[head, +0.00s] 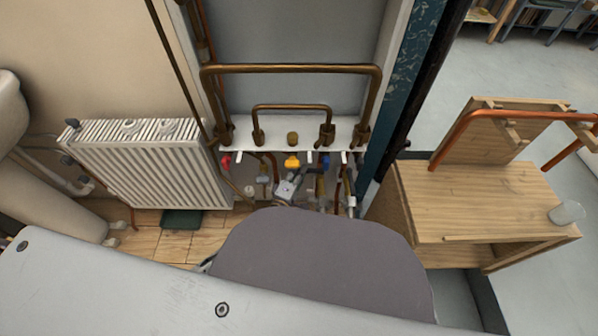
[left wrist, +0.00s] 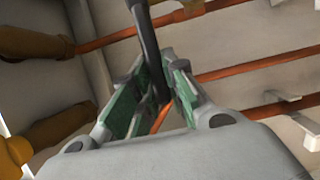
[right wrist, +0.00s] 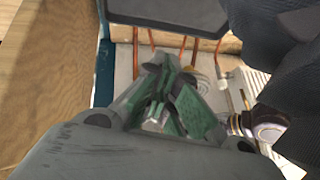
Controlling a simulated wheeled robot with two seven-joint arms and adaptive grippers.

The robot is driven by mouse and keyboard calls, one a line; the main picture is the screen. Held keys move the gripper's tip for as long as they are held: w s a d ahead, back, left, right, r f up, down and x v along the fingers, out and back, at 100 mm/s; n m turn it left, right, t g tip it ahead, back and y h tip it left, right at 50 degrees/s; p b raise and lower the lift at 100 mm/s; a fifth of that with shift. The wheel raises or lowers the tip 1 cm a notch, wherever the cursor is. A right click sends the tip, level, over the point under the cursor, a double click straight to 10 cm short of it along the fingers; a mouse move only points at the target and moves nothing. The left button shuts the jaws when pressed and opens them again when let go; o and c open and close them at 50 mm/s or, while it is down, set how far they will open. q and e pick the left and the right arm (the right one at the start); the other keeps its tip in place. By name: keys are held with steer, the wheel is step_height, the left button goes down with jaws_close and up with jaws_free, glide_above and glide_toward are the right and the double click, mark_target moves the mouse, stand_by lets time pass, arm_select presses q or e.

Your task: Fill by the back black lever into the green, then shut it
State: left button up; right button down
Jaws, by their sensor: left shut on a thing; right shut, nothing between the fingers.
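In the left wrist view, my left gripper (left wrist: 155,92) is shut on a black lever (left wrist: 148,42), which runs up out of the fingers past a copper pipe. In the head view this gripper (head: 287,188) is small and low among the pipes under the white shelf; the lever cannot be made out there. A dark green tray or container (head: 182,220) lies on the wooden floor below the radiator. No water is visible. My right gripper (right wrist: 172,98) is shut and empty in the right wrist view. In the head view I cannot make it out.
The white shelf (head: 280,132) carries brass pipes, with red (head: 226,161), yellow (head: 292,161) and blue (head: 325,160) handles below. A white radiator (head: 150,165) stands left. Copper pipes crowd the left gripper.

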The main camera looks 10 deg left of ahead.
arm_select(q)
jaws_close()
arm_select(e)
steer(key=shift+w+r, duration=0.1)
steer(key=shift+r, duration=0.05)
arm_select(q)
steer(key=shift+s+d, duration=0.1)
arm_select(e)
steer(key=shift+r, duration=0.1)
